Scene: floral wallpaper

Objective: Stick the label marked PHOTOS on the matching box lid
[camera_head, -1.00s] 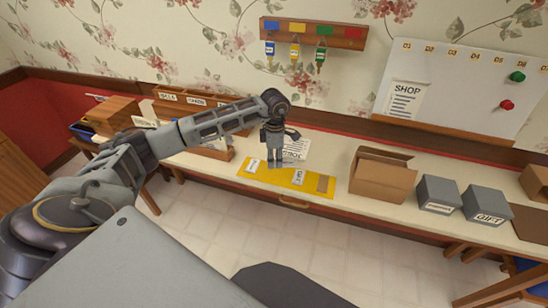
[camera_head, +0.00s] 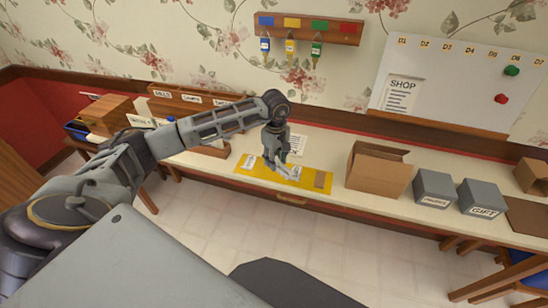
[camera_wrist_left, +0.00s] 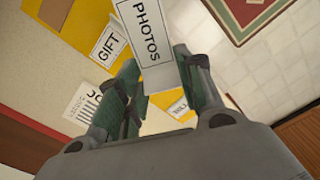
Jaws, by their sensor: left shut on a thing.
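My left gripper (camera_head: 281,166) is over the yellow mat (camera_head: 262,170) on the long table. In the left wrist view its fingers (camera_wrist_left: 160,97) are shut on a white label marked PHOTOS (camera_wrist_left: 148,32), which sticks out beyond the fingertips. A GIFT label (camera_wrist_left: 108,45) and another label (camera_wrist_left: 180,106), partly hidden by a finger, lie on the mat. To the right, two grey lidded boxes stand on the table: one (camera_head: 434,186) has a front label too small to read surely, the other (camera_head: 481,197) reads GIFT. My right gripper is out of view.
An open cardboard box (camera_head: 378,174) stands between the mat and the grey boxes. A wooden rack (camera_head: 190,97) with labelled slots is at the back left. A key rack (camera_head: 308,28) and a whiteboard (camera_head: 455,85) with a SHOP sheet are on the wall.

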